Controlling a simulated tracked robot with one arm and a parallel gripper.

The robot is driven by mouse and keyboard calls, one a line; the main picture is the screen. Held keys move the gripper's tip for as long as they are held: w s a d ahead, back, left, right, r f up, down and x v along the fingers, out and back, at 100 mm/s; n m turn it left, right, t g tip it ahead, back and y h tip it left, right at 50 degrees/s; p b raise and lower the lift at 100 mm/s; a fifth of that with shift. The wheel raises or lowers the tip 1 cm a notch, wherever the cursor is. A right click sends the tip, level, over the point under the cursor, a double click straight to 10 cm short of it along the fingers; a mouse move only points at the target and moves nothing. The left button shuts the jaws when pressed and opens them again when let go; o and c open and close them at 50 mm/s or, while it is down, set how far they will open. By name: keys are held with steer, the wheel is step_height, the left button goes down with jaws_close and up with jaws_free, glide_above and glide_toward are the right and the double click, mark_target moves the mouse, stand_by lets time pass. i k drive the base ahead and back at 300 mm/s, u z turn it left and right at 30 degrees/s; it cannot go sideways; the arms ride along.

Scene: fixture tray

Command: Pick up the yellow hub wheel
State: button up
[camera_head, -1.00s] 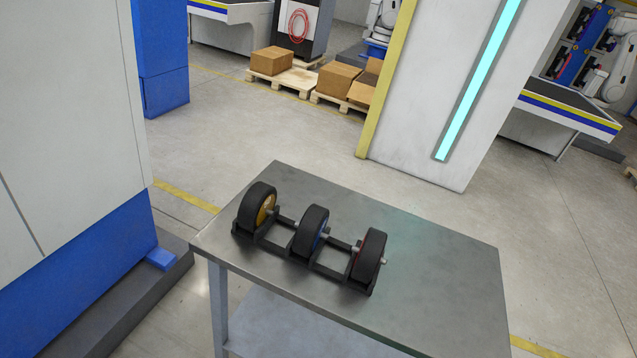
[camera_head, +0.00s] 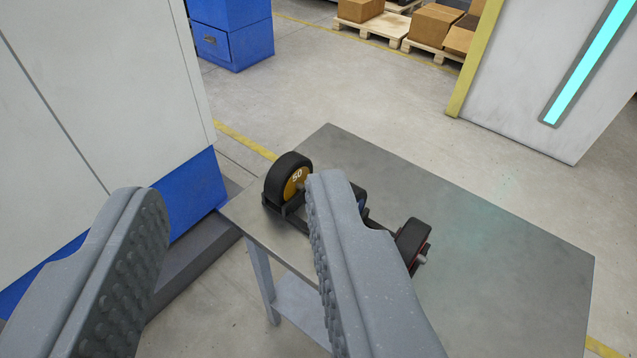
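The yellow hub wheel (camera_head: 290,179) has a black tyre and a yellow hub marked 50. It stands upright at the left end of the black fixture tray (camera_head: 291,214) on the metal table. My gripper (camera_head: 232,195) is open and empty, its two grey padded fingers wide apart in the foreground. The wheel lies beyond the fingertips, just left of the right finger's tip and apart from the left finger. The right finger hides most of the blue hub wheel (camera_head: 360,197) and part of the tray. The red hub wheel (camera_head: 412,241) shows to the right of that finger.
The metal table (camera_head: 490,250) has bare room right of and behind the tray. A white and blue cabinet (camera_head: 110,90) stands close on the left. A white pillar with a cyan light strip (camera_head: 590,65) stands behind. Boxes on pallets (camera_head: 434,25) are far back.

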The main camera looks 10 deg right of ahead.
mark_target(285, 177)
steer(key=z, duration=0.1)
steer(key=i, duration=1)
steer(key=u, duration=0.1)
